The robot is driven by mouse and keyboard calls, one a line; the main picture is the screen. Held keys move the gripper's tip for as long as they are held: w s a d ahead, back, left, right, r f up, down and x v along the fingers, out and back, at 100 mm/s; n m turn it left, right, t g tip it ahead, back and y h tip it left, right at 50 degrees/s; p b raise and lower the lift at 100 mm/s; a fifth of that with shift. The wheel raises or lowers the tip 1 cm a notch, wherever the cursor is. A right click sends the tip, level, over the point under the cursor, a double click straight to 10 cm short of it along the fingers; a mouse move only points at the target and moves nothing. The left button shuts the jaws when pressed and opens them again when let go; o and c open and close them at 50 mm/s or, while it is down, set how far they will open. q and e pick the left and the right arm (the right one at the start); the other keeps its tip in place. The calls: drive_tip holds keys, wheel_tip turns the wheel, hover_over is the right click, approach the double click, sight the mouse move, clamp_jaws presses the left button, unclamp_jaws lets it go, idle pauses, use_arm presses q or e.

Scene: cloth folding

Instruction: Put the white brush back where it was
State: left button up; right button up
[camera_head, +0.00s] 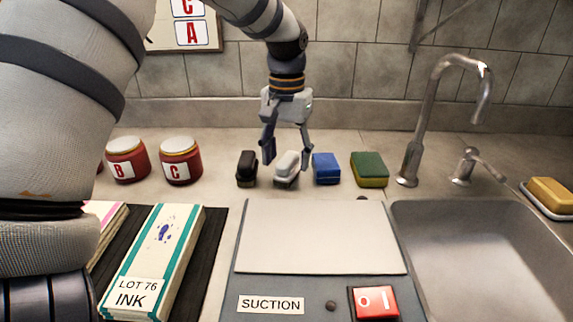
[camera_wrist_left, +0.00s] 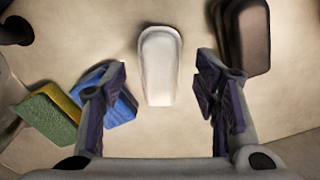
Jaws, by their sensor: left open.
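The white brush (camera_head: 287,167) stands on the counter in a row, between a black brush (camera_head: 247,168) and a blue sponge (camera_head: 326,168). My left gripper (camera_head: 286,160) is over the white brush, with its fingers apart on either side of it. In the left wrist view the white brush (camera_wrist_left: 160,65) lies between and ahead of the open fingertips (camera_wrist_left: 165,92), with a gap on both sides. One finger overlaps the blue sponge (camera_wrist_left: 118,98) in that view. The black brush (camera_wrist_left: 243,38) is beyond the other finger. My right gripper does not show.
A green and yellow sponge (camera_head: 369,169) is at the right end of the row, near the faucet (camera_head: 412,150) and sink (camera_head: 470,260). Red jars (camera_head: 181,160) stand at left. A pale board (camera_head: 320,237), a suction panel with a red switch (camera_head: 373,302), and a cloth stack (camera_head: 160,255) lie in front.

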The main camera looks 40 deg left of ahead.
sight(287, 159)
use_arm(q)
wheel_tip(287, 159, up, 10)
drive_tip(key=shift+f, duration=0.25)
